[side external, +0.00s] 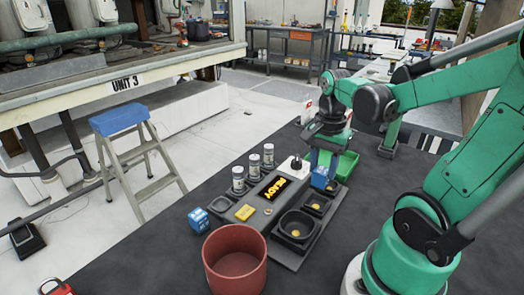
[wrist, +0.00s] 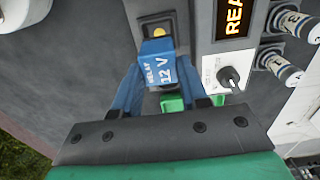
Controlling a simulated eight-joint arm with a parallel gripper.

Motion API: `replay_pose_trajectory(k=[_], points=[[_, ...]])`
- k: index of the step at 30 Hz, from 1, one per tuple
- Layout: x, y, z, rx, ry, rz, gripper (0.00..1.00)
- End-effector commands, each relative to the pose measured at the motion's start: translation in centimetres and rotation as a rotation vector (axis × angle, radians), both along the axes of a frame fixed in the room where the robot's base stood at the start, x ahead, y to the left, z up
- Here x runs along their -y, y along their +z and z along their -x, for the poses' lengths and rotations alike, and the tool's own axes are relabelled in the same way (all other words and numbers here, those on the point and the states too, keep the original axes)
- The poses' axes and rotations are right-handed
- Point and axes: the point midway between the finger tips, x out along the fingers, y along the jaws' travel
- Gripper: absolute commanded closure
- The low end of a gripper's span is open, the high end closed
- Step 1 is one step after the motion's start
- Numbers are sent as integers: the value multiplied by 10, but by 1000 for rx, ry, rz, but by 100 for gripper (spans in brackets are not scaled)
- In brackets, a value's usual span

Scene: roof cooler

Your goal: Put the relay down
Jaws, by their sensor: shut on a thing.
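A blue relay (wrist: 159,62) marked "RELAY 12 V" is between the two blue fingers of my gripper (wrist: 160,78) in the wrist view. My gripper is shut on it. In the side view the relay (side external: 320,179) shows below my gripper (side external: 322,168), at the right end of the grey panel (side external: 287,256). A small dark square socket (side external: 317,204) with a yellow centre is close to the relay; in the wrist view the socket (wrist: 157,24) lies just beyond it. I cannot tell whether the relay touches the panel.
A green tray (side external: 343,168) is behind my gripper. Another blue block (side external: 198,220) and a red bin (side external: 235,262) stand on the dark surface.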

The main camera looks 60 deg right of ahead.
Motion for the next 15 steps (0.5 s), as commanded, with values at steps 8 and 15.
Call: replay_pose_trajectory(k=[8,15], points=[[1,-18,-1,0,0,0,100],[1,-43,-1,0,1,0,100]])
